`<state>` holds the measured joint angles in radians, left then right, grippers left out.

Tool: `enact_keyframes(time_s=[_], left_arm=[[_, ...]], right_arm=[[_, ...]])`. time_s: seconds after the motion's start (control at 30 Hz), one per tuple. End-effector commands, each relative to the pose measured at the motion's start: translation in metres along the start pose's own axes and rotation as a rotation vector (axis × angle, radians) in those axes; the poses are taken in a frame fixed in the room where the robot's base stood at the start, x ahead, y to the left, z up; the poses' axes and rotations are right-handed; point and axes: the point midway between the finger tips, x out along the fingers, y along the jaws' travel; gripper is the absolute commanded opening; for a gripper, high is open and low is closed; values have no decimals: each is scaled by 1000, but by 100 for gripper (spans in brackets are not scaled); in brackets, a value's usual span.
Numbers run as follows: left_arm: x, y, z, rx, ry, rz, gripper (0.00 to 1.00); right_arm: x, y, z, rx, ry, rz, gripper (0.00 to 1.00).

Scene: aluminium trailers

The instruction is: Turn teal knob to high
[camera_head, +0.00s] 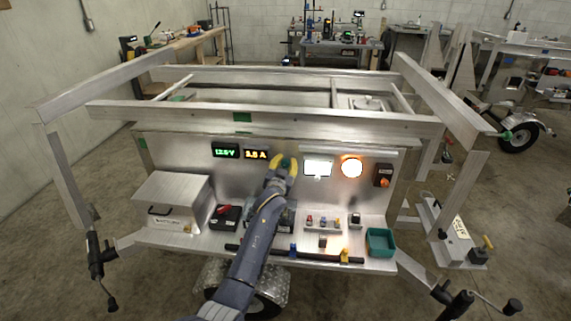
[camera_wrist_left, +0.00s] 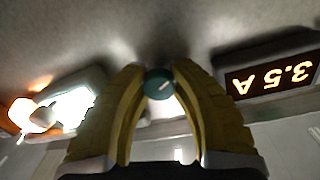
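The teal knob (camera_wrist_left: 158,84) is round with a short pale mark on its face and sits on the aluminium panel (camera_head: 330,191). In the head view the teal knob (camera_head: 286,162) shows only as a small patch between the yellow fingers. My left gripper (camera_head: 282,163) reaches up to the panel. In the left wrist view the left gripper (camera_wrist_left: 158,75) has one finger on each side of the knob, and both look in contact with it. Any knob scale or labels are hidden or too small to read. My right gripper is not in view.
An amber display (camera_head: 257,154) reading 3.5 A and a green display (camera_head: 226,150) are left of the knob. A white screen (camera_head: 318,168), a glowing round lamp (camera_head: 352,167) and an orange knob (camera_head: 384,182) are right. A teal bin (camera_head: 380,243) stands on the shelf below.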

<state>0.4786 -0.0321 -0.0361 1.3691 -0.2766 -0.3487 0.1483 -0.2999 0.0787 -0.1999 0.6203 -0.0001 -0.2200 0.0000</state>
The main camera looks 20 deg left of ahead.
Motion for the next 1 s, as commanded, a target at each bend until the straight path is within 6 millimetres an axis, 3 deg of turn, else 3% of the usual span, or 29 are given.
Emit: enact_keyframes(time_s=[0.03,0.27,0.67,1.0], left_arm=[[0,0,-1,0,1,0,28],[0,0,0,-1,0,0,52],[-9,1,2,-2,-1,1,52],[-60,0,1,-2,0,0,52]], right_arm=[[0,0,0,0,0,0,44],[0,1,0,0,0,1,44],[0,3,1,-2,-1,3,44],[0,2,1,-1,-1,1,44]])
